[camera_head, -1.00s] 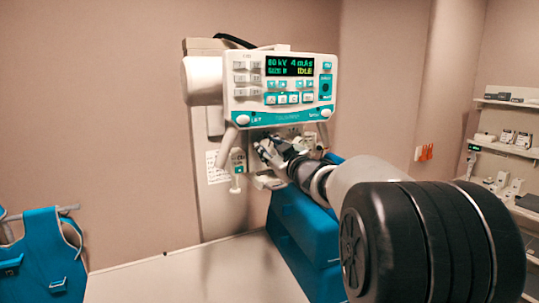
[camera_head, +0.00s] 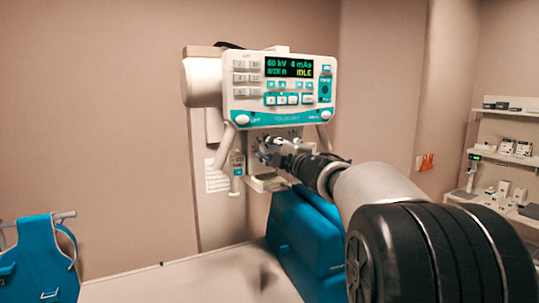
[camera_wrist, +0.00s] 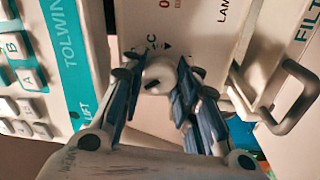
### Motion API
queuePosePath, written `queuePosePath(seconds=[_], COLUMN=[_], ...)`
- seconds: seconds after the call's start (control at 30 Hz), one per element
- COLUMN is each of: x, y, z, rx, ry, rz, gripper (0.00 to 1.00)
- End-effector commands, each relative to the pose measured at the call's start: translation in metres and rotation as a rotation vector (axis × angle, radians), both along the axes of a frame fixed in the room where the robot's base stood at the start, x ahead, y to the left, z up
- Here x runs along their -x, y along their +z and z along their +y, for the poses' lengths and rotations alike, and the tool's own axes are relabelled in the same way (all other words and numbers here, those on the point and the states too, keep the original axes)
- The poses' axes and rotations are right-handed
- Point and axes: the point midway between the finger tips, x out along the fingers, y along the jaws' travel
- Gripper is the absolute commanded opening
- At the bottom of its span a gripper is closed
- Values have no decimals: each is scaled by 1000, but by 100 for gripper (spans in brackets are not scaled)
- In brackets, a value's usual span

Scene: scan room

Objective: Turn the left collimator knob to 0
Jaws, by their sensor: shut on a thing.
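The collimator knob (camera_wrist: 158,72) shows in the wrist view as a round white knob with a short dark mark, on the white collimator face. My gripper (camera_wrist: 157,88) has its blue-padded fingers on either side of the knob and is shut on it. A red character, partly cut off, and small dark print lie above the knob; the full scale cannot be read. In the head view my gripper (camera_head: 266,152) is at the collimator box below the control panel (camera_head: 252,118), and hides the knob there.
The panel's lit display (camera_head: 289,68) reads 60 kV, 4 mAs and IDLE. A metal handle (camera_wrist: 289,97) sticks out right of the gripper in the wrist view. A blue chair-like block (camera_head: 300,235) stands below my arm. Shelves (camera_head: 503,155) are at the right.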

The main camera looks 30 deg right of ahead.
Motion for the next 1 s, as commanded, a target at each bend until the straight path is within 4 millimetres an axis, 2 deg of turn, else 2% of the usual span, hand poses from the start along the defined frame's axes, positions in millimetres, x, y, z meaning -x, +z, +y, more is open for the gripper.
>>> queuePosePath(seconds=[0.6, 1.0], x=[0, 0], y=[-1, 0], z=[-1, -1], rx=[581, 867], ry=[0, 0], rz=[-20, -30], gripper=[5, 5])
